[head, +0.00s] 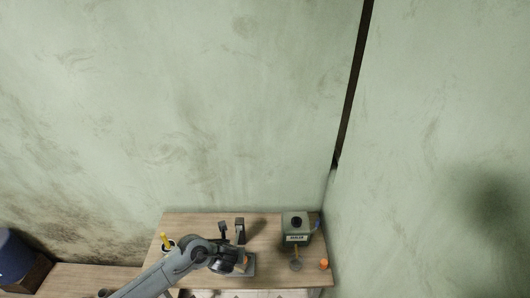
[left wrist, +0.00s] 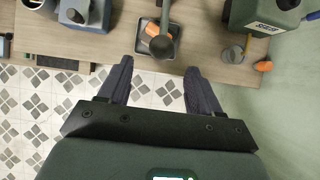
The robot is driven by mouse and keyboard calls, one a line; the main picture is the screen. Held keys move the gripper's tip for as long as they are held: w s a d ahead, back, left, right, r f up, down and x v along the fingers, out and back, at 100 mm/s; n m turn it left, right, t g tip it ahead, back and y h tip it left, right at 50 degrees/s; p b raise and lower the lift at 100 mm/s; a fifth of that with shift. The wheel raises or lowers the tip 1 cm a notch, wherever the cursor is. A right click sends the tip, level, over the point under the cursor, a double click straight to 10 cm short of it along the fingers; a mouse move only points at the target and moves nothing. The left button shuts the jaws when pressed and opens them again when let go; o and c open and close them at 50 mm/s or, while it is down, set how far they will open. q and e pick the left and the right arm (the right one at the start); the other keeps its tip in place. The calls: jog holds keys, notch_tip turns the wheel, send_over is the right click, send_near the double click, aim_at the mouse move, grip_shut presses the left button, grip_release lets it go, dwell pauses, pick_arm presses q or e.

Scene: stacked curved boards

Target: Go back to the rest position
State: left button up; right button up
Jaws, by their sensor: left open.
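My left arm reaches in from the lower left in the head view, with its wrist (head: 222,262) over the front of the wooden table (head: 185,222). The left wrist view shows my left gripper (left wrist: 158,80) open, its two dark fingers spread apart with nothing between them. The fingers point toward the table's front edge, with tiled floor showing between them. My right gripper is in neither view.
A green labelled machine (head: 296,226) stands at the table's right, with an orange object (head: 324,264) near it. The left wrist view shows a dark ladle-like object (left wrist: 162,42) beyond my fingers. A blue drum (head: 14,255) is far left. Walls rise behind and right.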

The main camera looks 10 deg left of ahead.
pick_arm(q)
jog(key=s+d+f+g, duration=0.2)
jog(key=s+f, duration=0.6)
jog(key=s+d+f+n+g+h+p, duration=0.1)
jog(key=s+d+f+n+h+p, duration=0.1)
jog(key=s+d, duration=0.6)
jog(key=s+d+f+n+g+h+p, duration=0.15)
jog(key=s+d, duration=0.25)
jog(key=s, duration=0.9)
jog(key=s+a+r+n+p, duration=0.2)
jog(key=s+r+n, duration=0.2)
jog(key=r+n, duration=0.4)
jog(key=s+a+r+n+t+y, duration=0.1)
jog(key=a+r+n+y, duration=0.1)
jog(key=a+r+n, duration=1.1)
jog(key=a+n, duration=0.2)
jog(key=n, duration=0.5)
jog(key=shift+s+r+n+t+p, duration=0.25)
jog(key=shift+r+n+t+p, duration=0.1)
jog(key=shift+p, duration=0.05)
